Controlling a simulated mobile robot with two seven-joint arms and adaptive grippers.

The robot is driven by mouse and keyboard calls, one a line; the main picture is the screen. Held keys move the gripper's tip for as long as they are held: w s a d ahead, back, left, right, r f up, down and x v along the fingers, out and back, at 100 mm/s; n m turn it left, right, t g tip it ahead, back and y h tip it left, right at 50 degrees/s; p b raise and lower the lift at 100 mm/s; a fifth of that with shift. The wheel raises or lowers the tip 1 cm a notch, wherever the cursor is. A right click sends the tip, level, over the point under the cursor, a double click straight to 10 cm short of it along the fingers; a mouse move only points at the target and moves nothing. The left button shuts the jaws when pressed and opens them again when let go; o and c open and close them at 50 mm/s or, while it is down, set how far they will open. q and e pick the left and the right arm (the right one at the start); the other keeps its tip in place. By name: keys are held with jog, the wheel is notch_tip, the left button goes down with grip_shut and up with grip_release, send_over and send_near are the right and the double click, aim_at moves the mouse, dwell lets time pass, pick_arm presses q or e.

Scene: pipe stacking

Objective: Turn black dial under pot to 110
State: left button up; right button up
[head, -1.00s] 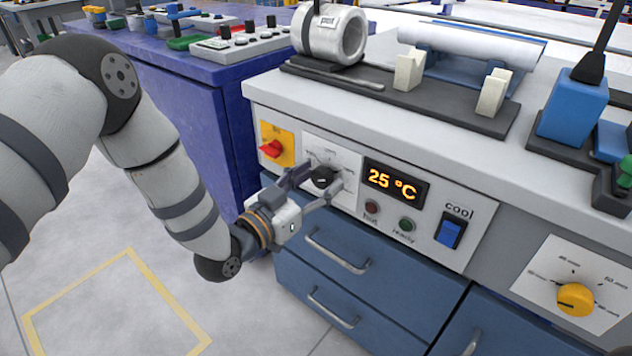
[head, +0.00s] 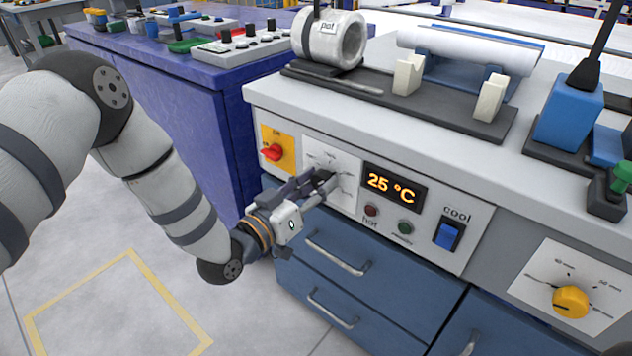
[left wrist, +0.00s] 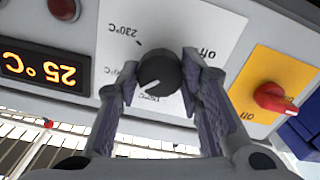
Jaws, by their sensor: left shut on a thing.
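The black dial (head: 325,175) sits on a white marked plate (head: 341,161) on the front panel below the pot (head: 330,37). In the left wrist view the dial (left wrist: 160,74) shows a white pointer line, and the plate around it carries "off" and "230°C" marks, seen upside down. My left gripper (head: 318,181) is shut on the dial. In the left wrist view its fingers (left wrist: 160,80) stand on both sides of the dial. The display (head: 393,187) reads 25 °C. My right gripper is not in view.
A red switch (head: 272,152) on a yellow plate is left of the dial. Hot and ready lamps and a blue cool switch (head: 448,235) are to the right. Drawer handles (head: 337,254) stick out below my gripper. A yellow dial (head: 570,301) is at far right.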

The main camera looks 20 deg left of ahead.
pick_arm(q)
jog(key=n, duration=0.4)
jog(key=shift+n+p, duration=0.35)
jog(key=shift+n, duration=0.05)
jog(key=n, duration=0.5)
jog(key=shift+f, duration=0.15)
jog(key=n+b, duration=0.1)
jog(key=n, duration=0.4)
jog(key=shift+n+b, duration=0.3)
jog(key=shift+n, duration=0.1)
jog(key=shift+n+b, duration=1)
jog(key=shift+n, duration=1.5)
jog(key=o, duration=1.2)
jog(key=shift+c, duration=0.2)
